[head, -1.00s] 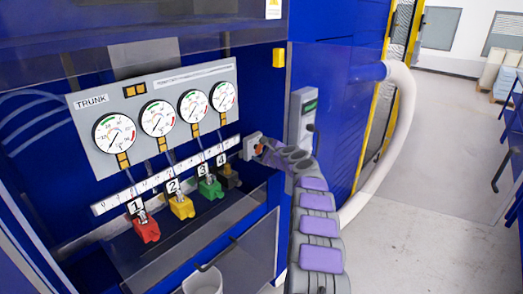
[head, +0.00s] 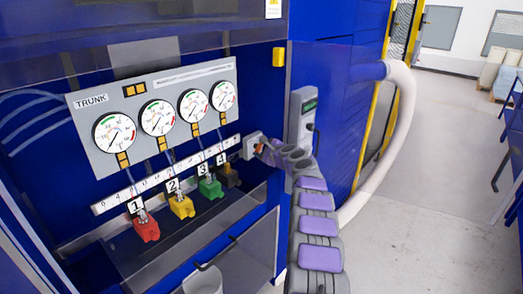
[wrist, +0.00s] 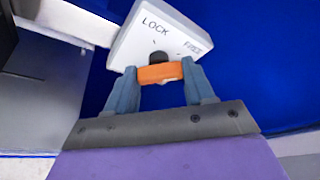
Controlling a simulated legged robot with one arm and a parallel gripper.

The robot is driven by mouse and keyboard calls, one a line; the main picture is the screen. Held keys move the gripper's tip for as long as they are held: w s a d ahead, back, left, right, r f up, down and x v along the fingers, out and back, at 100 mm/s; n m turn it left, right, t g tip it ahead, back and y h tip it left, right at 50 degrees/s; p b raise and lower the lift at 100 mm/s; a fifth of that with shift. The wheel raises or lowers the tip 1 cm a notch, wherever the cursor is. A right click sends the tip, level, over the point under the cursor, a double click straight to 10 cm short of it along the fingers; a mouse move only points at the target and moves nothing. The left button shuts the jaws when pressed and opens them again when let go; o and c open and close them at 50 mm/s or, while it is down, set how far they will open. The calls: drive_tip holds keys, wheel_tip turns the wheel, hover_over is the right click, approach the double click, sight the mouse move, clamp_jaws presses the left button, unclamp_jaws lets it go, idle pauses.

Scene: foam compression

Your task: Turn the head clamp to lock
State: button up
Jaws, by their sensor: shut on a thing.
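The head clamp is a white box (wrist: 168,32) marked LOCK and FREE, with an orange handle (wrist: 160,73) on a dark shaft. In the wrist view the handle lies roughly level across the picture, between the two blue-grey fingers. My gripper (wrist: 159,84) is shut on the orange handle. My fingers are mostly hidden there by the arm.
A gauge panel (head: 106,163) marked TRUNK is left of the clamp. Below are red (head: 146,230), yellow (head: 182,208), green (head: 210,187) and dark (head: 231,177) numbered valves. A grey box (head: 300,130) with a green display is close right of the clamp.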

drive_tip(key=shift+a+f+n+b, duration=0.1)
drive_tip(key=shift+f+n+b, duration=0.2)
drive_tip(key=shift+b, duration=0.8)
drive_tip(key=n+t+b, duration=0.1)
drive_tip(key=b, duration=0.2)
drive_tip(key=shift+a+f, duration=0.1)
drive_tip(key=shift+f, duration=0.05)
drive_tip(key=shift+s+a+n+t+b, duration=0.1)
drive_tip(key=shift+n+t+b, duration=0.4)
drive_tip(key=shift+n+b, duration=0.65)
drive_tip(key=n, duration=0.2)
drive_tip(key=n+t, duration=0.1)
drive_tip(key=n, duration=0.1)
drive_tip(key=n+t, duration=0.1)
drive_tip(key=n, duration=0.1)
drive_tip(key=shift+d+f+y, duration=0.2)
drive_tip(key=shift+f+y, duration=0.1)
drive_tip(key=shift+y, duration=0.1)
drive_tip(key=n+t+y, duration=0.1)
drive_tip(key=n, duration=0.3)
drive_tip(key=shift+d, duration=0.1)
drive_tip(key=shift+n+y, duration=0.8)
drive_tip(key=shift+n, duration=0.95)
